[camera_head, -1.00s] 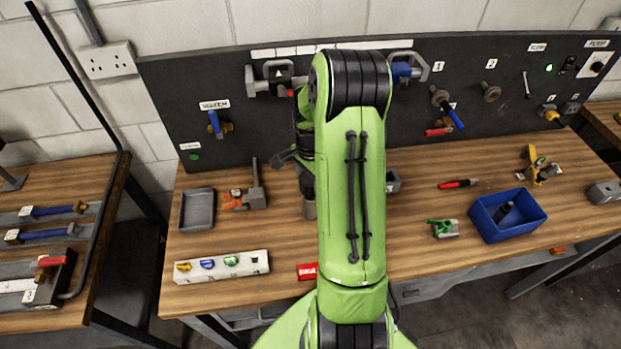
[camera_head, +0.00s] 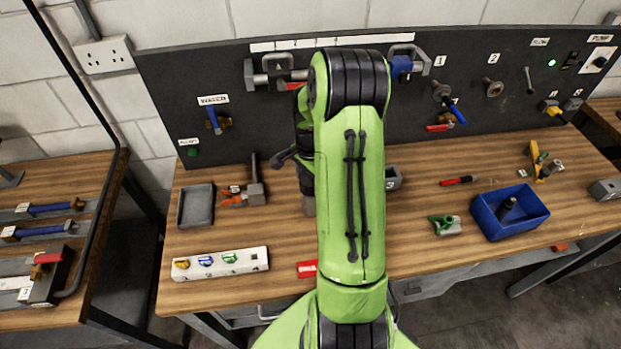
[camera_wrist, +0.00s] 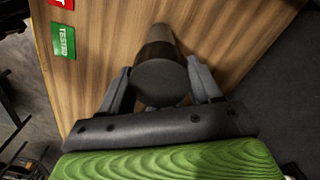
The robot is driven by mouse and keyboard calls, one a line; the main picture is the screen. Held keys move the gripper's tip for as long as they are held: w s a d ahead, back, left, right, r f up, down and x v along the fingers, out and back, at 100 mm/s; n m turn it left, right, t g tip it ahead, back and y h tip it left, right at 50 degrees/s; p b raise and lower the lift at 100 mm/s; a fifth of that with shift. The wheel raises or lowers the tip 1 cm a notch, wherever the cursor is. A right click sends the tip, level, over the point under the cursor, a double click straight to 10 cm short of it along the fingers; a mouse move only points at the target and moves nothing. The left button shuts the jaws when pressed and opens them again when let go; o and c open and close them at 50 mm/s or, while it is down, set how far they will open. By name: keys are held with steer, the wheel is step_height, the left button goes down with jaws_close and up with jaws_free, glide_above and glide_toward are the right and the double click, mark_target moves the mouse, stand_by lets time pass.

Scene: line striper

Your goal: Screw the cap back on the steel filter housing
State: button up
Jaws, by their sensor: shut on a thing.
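My gripper (camera_wrist: 160,88) is shut on a dark round cap (camera_wrist: 160,83), with one finger on each side of it. A steel-grey cylinder, the filter housing (camera_wrist: 157,42), shows just past the cap in line with it. I cannot tell whether the cap touches or is seated on the housing. The arm hides most of the gripper and the cap there.
The wooden bench (camera_head: 420,215) carries a grey tray (camera_head: 196,207), a white block with coloured parts (camera_head: 220,264) and a blue bin (camera_head: 510,213). A red label (camera_head: 307,269) lies near the front edge. A dark panel (camera_head: 185,125) with valves stands behind.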

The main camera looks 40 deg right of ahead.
steer(key=shift+f+b, duration=0.5)
steer(key=shift+f, duration=0.1)
steer(key=shift+f+b, duration=0.4)
steer(key=shift+f+b, duration=0.25)
steer(key=shift+b, duration=0.05)
stand_by(0.9)
steer(key=shift+f, duration=0.1)
steer(key=o, duration=1.1)
steer(key=shift+c, duration=0.7)
